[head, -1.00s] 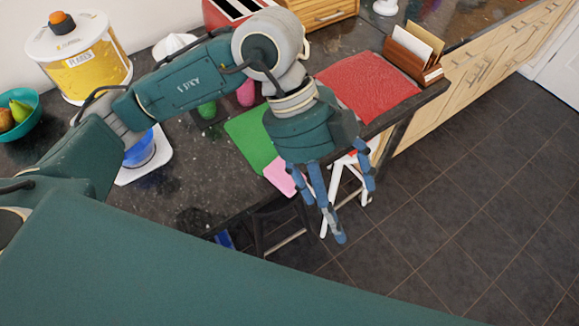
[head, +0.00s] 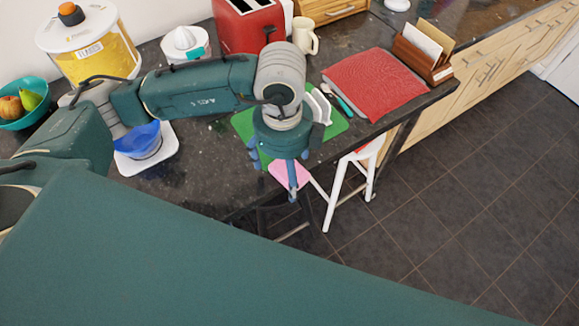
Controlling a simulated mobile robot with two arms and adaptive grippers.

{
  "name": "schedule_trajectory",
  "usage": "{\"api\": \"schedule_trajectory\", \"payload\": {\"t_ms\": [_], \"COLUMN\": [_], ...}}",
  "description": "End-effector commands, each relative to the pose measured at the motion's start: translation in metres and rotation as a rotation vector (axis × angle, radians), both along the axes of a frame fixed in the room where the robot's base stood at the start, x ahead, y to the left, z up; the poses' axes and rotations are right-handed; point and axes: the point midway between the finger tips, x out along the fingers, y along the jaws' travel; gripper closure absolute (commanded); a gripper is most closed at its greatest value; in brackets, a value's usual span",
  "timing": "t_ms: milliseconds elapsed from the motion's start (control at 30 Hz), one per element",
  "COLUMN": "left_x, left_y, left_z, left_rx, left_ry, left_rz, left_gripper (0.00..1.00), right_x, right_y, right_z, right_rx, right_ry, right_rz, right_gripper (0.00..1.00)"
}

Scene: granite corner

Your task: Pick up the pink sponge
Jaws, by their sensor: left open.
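The pink sponge (head: 280,174) lies at the front edge of the dark counter, just off the near side of the green board (head: 337,127). It is partly hidden by one finger of my left gripper. My left gripper (head: 274,170) is open and points down, its fingers over and beside the sponge. Whether a finger touches the sponge cannot be told. My right gripper is out of view.
A red toaster (head: 248,27), mug (head: 305,36) and juicer (head: 186,43) stand behind. A white stool (head: 345,187) stands below the edge.

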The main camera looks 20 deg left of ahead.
Motion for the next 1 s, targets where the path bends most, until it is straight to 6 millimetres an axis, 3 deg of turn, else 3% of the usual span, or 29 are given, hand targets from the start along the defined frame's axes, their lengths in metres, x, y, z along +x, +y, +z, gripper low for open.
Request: {"api": "schedule_trajectory", "payload": {"t_ms": [133, 367, 600, 1000], "left_x": [0.000, 0.001, 0.001, 0.001], "left_y": [0.000, -0.001, -0.001, -0.001], "left_z": [-0.015, -0.019, -0.018, -0.017], "left_rx": [0.000, -0.001, -0.002, -0.003], "left_ry": [0.002, 0.000, 0.000, -0.001], "left_rz": [0.002, 0.000, 0.000, 0.000], "left_gripper": [0.14, 0.14, 0.45, 0.45], "right_x": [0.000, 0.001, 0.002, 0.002], "right_y": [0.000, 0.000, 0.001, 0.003], "right_z": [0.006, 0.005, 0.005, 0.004], "right_rx": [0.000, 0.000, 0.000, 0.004], "right_ry": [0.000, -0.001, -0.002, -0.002], "right_rz": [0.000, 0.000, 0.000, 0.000], "right_gripper": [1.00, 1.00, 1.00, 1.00]}}
